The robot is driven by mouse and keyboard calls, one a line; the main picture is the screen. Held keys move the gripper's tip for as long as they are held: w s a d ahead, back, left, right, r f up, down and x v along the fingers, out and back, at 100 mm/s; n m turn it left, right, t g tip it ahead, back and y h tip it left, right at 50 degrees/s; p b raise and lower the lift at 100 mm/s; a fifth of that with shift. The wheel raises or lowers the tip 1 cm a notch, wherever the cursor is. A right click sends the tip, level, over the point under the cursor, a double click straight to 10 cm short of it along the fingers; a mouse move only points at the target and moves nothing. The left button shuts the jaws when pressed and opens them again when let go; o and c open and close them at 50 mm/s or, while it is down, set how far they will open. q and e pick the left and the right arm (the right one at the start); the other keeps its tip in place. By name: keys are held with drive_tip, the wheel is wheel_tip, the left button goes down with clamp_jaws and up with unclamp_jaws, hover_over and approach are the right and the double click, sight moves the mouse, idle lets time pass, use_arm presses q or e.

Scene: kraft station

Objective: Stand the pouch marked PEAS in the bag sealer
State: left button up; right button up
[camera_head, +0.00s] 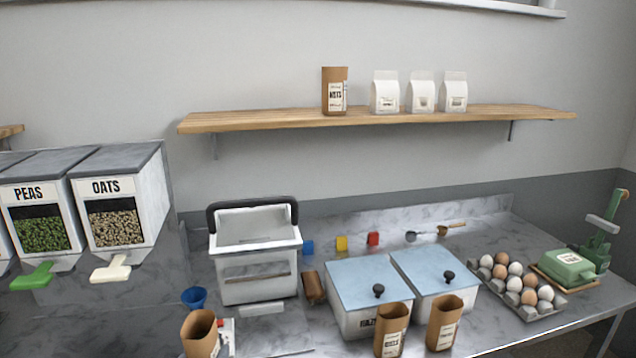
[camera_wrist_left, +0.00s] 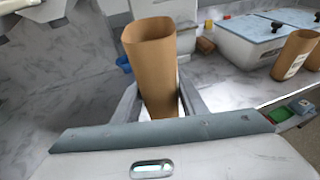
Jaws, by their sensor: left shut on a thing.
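A brown kraft pouch (camera_head: 199,334) stands upright with its top open at the bottom of the head view. In the left wrist view the same pouch (camera_wrist_left: 155,65) is between the fingers of my left gripper (camera_wrist_left: 158,95), which is shut on it. Its label is not visible, so I cannot read PEAS on it. A white machine (camera_head: 260,287) with a raised black handle, apparently the bag sealer, stands on the counter behind and right of the pouch. The pouch is outside it. My right gripper is not in view.
Bins marked PEAS (camera_head: 30,192) and OATS (camera_head: 106,186) stand left. A blue funnel (camera_head: 194,297) is behind the pouch. Blue-lidded boxes (camera_head: 372,282), two labelled brown pouches (camera_head: 392,330) and an egg tray (camera_head: 520,290) are right. A shelf (camera_head: 360,121) holds several bags.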

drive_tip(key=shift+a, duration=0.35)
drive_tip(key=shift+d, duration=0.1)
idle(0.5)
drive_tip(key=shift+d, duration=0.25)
use_arm(q)
drive_tip(key=shift+w, duration=0.1)
idle(0.4)
